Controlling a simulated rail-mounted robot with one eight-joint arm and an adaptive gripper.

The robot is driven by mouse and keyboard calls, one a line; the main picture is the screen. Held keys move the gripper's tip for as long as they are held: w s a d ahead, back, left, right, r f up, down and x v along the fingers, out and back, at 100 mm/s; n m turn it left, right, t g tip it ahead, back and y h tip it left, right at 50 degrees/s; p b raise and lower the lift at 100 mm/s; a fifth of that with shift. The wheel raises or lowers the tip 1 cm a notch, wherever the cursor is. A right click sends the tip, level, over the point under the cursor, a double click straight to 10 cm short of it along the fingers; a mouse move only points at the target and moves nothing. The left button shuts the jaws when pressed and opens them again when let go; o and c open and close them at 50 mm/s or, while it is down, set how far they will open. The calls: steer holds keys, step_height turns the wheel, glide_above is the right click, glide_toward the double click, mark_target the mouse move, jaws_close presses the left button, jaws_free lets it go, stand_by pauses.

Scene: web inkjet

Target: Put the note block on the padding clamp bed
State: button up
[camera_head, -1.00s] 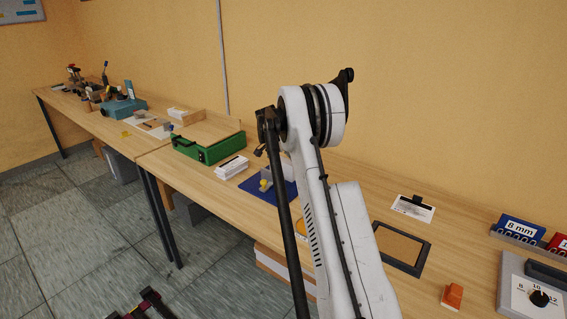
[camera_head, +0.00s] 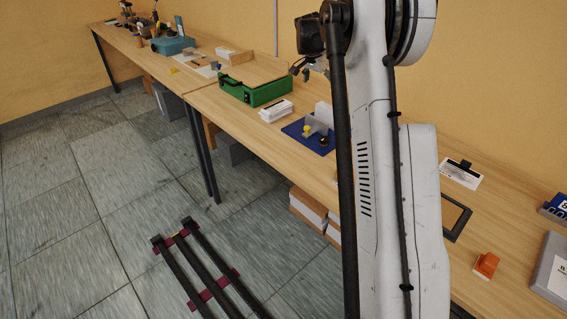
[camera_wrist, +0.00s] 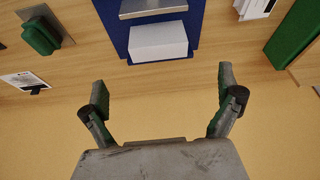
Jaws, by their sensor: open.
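A white paper stack with dark marks, which looks like the note block (camera_head: 276,110), lies on the table between the green case and the blue bed. It also shows at the top right of the wrist view (camera_wrist: 254,9), cut by the edge. My gripper is open and empty, above the wall side of the table. My arm hides part of the table.
A green case (camera_head: 255,89) stands left of the stack. Right of my arm are a dark-framed tray (camera_head: 455,217), a clipped card (camera_head: 461,173) and an orange block (camera_head: 486,265). The yellow wall closes the table's back.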

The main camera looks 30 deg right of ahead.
steer(key=s+a+r+n+t+y, duration=0.1)
steer(key=s+a+r+n, duration=0.1)
steer(key=s+a+r, duration=0.55)
steer(key=s+a+r+n+t, duration=0.1)
steer(key=s+a+r+n, duration=0.2)
steer(key=a, duration=0.7)
steer(key=s+a+r+n+t+y, duration=0.1)
steer(key=s+a+r+n, duration=0.15)
steer(key=s+a, duration=0.45)
steer(key=s+a+f+n+t+y, duration=0.1)
steer(key=s+a+f+n, duration=0.2)
steer(key=s+a, duration=0.5)
steer(key=s+a+f+n+t+y, duration=0.1)
steer(key=s+a+f+n, duration=0.3)
steer(key=s+a, duration=0.5)
steer(key=s+t, duration=0.1)
steer(key=s, duration=0.5)
steer(key=shift+s+a+f, duration=0.2)
steer(key=shift+a+f, duration=0.1)
steer(key=shift+f, duration=0.05)
steer(key=shift+f, duration=0.25)
